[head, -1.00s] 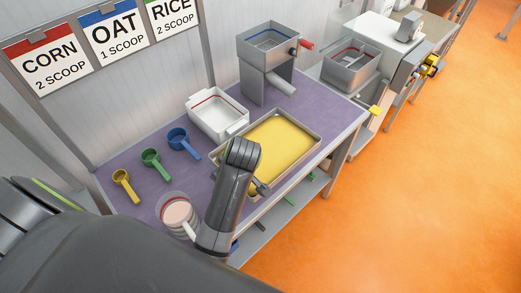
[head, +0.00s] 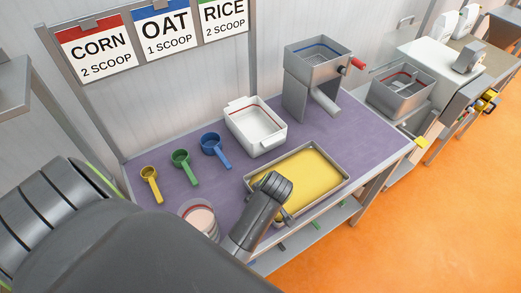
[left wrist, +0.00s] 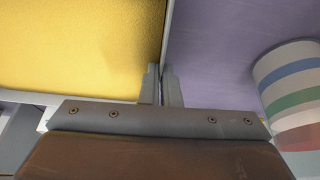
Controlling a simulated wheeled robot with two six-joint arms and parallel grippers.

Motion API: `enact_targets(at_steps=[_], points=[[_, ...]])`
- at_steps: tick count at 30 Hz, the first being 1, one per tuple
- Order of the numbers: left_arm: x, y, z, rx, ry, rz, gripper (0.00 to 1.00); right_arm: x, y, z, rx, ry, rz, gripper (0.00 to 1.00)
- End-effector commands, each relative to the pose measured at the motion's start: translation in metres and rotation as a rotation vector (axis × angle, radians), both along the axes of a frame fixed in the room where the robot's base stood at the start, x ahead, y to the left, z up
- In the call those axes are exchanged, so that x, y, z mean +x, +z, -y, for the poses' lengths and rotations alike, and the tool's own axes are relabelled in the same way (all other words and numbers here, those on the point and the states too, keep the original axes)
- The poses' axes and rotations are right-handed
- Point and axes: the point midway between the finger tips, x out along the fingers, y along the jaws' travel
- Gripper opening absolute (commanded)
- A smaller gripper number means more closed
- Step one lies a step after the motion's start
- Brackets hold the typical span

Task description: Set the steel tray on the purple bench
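The steel tray (head: 335,186) is a shallow rectangular pan with a yellow layer inside. It appears to lie flat on the purple bench (head: 352,127), close to the front edge. In the left wrist view the tray's thin rim (left wrist: 167,30) runs down between the two fingers of my left gripper (left wrist: 161,85), which are nearly together on it. In the head view my arm's dark wrist covers the tray's near left part and hides most of the gripper. My right gripper is not in view.
A white tub (head: 257,128) stands behind the tray, with a grey hopper (head: 318,75) to its right. Yellow (head: 150,184), green (head: 185,166) and blue (head: 214,149) scoops lie at left. A banded cup (head: 198,218) stands close left of my wrist.

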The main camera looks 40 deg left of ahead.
Motion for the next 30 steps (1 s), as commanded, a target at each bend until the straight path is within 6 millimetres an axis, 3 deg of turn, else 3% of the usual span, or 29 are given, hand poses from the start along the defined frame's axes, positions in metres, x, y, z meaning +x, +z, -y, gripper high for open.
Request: enact_targets(at_steps=[6,17,23,30], points=[[0.001,-0.024,0.000,0.000,0.001,0.004,0.00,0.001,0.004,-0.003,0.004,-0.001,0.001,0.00],[0.001,-0.028,0.000,-0.001,0.001,0.005,0.00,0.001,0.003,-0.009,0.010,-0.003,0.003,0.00],[0.000,-0.029,0.000,-0.001,0.000,-0.001,0.24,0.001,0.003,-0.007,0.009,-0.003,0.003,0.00],[0.000,-0.029,0.000,0.000,0.000,-0.001,0.24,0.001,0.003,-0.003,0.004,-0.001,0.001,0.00]])
